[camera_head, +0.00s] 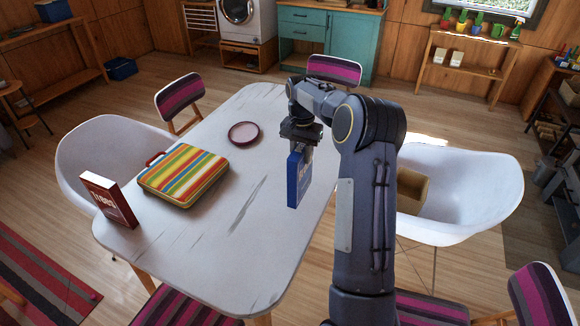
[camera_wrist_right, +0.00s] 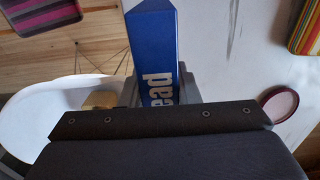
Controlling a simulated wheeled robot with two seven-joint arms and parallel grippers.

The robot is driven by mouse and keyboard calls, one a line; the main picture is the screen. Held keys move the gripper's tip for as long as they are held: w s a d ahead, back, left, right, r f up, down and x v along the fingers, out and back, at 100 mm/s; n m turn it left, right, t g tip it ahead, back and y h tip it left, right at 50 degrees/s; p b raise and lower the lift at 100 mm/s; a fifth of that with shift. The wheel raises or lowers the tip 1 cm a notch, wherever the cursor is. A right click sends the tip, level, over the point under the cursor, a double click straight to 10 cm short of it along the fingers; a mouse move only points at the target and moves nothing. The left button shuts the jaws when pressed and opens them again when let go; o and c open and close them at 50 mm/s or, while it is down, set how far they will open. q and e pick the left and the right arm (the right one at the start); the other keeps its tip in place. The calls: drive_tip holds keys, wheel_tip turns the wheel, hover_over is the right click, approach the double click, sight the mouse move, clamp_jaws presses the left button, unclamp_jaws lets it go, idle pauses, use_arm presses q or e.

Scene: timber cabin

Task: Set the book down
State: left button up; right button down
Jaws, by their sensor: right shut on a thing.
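A blue book (camera_head: 298,178) hangs upright below my right gripper (camera_head: 302,143) in the head view, over the right side of the white table (camera_head: 215,250). My right gripper is shut on the book's upper end. In the right wrist view the blue book (camera_wrist_right: 153,50) shows its spine with pale lettering between the fingers. I cannot tell whether its lower edge touches the table. A red book (camera_head: 108,200) stands upright at the table's left corner. My left gripper is not in view.
A striped case (camera_head: 184,176) and a pink plate (camera_head: 243,133) are on the table. White chairs stand at the left (camera_head: 105,140) and right (camera_head: 460,195). The table's middle and front are clear.

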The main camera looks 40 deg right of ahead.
wheel_tip(320, 180, down, 7)
drive_tip(key=w+a+p, duration=0.1)
drive_tip(key=w, duration=0.1)
drive_tip(key=shift+w+a+r, duration=0.15)
drive_tip(key=shift+w+a, duration=0.1)
drive_tip(key=shift+a, duration=0.15)
drive_tip(key=c, duration=1.1)
unclamp_jaws()
